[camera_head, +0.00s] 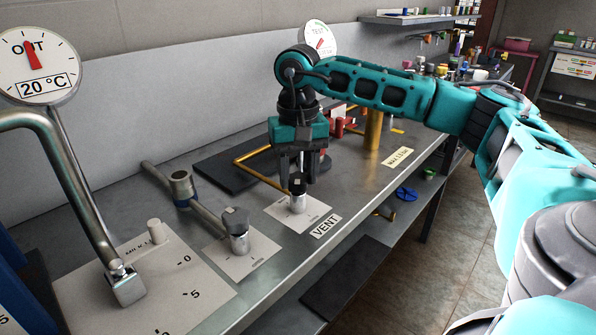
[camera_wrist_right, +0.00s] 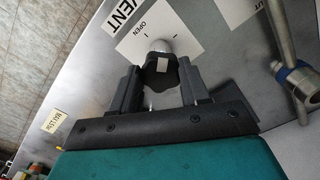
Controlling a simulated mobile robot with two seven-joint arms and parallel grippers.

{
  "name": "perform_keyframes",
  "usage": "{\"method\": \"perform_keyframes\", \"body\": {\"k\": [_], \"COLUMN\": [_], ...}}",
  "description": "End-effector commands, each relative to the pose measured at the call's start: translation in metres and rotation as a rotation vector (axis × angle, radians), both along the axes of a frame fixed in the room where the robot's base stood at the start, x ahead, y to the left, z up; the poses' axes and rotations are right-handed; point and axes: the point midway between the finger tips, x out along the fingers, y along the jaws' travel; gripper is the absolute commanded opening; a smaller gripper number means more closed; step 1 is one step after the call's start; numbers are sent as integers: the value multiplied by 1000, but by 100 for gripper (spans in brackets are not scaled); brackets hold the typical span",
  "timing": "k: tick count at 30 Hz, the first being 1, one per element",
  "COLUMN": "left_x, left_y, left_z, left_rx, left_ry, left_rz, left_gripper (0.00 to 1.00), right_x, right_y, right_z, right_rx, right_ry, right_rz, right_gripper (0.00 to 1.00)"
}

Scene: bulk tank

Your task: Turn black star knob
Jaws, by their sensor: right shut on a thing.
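The black star knob (camera_head: 298,184) sits on a short silver stem above a white plate (camera_head: 298,212) beside the VENT label (camera_head: 325,226). My right gripper (camera_head: 299,176) comes down on it from above, with a finger on either side. In the right wrist view the knob (camera_wrist_right: 160,72) is between the two fingers of the right gripper (camera_wrist_right: 158,84), and the plate behind it reads OPEN. The right gripper is shut on the knob. My left gripper does not show.
A grey knob on a silver post (camera_head: 237,232) stands to the left on its own plate. A bent metal pipe (camera_head: 75,190) and a dial reading 20 °C (camera_head: 38,66) are further left. A brass post (camera_head: 373,130) stands behind to the right.

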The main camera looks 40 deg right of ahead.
Motion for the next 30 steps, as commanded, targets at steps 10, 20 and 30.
{"method": "perform_keyframes", "body": {"k": [10, 20, 30], "left_x": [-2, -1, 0], "left_y": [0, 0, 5], "left_z": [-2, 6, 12], "left_rx": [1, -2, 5], "left_ry": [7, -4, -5], "left_rz": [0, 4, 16], "left_gripper": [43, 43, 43], "right_x": [0, 0, 1], "right_y": [0, 0, 1], "right_z": [0, 1, 2], "right_rx": [-1, -2, -1], "right_ry": [0, 1, 2], "right_rz": [-9, -147, -450], "right_gripper": [15, 15, 15]}}
